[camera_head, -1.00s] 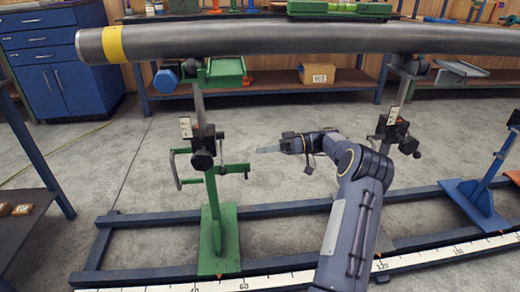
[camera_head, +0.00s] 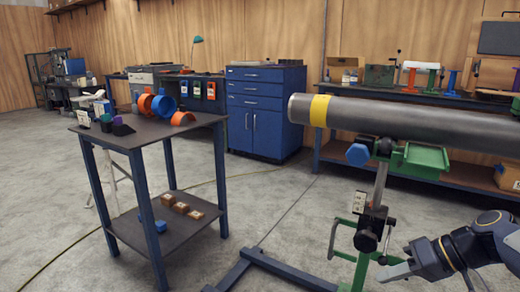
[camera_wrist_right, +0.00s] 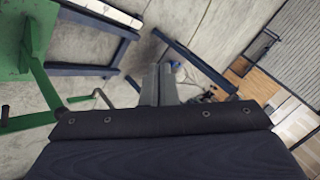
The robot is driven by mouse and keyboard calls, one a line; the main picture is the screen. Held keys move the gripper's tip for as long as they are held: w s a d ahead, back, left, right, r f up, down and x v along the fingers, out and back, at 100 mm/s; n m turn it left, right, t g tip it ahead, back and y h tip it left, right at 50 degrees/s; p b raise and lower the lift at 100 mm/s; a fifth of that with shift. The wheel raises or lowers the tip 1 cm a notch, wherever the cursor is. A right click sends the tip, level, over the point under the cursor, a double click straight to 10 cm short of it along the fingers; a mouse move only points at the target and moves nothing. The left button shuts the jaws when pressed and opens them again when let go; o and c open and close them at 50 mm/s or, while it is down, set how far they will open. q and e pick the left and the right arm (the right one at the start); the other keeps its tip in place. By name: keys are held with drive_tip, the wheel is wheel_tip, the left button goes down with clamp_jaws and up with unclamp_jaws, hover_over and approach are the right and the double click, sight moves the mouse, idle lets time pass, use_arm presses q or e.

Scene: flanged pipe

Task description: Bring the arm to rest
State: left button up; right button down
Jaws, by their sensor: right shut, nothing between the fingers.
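My right gripper (camera_head: 396,270) is at the lower right of the head view, in front of the green pipe stand (camera_head: 362,262). In the right wrist view its fingers (camera_wrist_right: 159,85) are together, pointing over bare floor, with nothing between them. The green stand also shows at the left of that view (camera_wrist_right: 35,35). The grey pipe (camera_head: 420,122) with a yellow band rests on its supports above and beyond the gripper, apart from it. My left gripper is not in view.
A dark table (camera_head: 140,138) with orange and blue rings stands at the left. A blue drawer cabinet (camera_head: 262,135) and a workbench (camera_head: 465,177) stand behind. Dark blue floor rails (camera_head: 285,270) run below the pipe stand. The concrete floor between table and stand is clear.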

drive_tip(key=s+a+f+m+t+h, duration=0.1)
drive_tip(key=s+a+f+m+h, duration=0.2)
drive_tip(key=s, duration=0.7)
drive_tip(key=s+a+f+t+h, duration=0.1)
drive_tip(key=s+a+f+h, duration=0.1)
drive_tip(key=s+a+f, duration=0.5)
wheel_tip(320, 180, up, 39)
drive_tip(key=s+d+p, duration=0.1)
drive_tip(key=d+p, duration=0.1)
drive_tip(key=p, duration=3.4)
drive_tip(key=shift+s+d+f+p, duration=0.15)
drive_tip(key=shift+s+d+p, duration=0.15)
drive_tip(key=shift+s+p, duration=0.05)
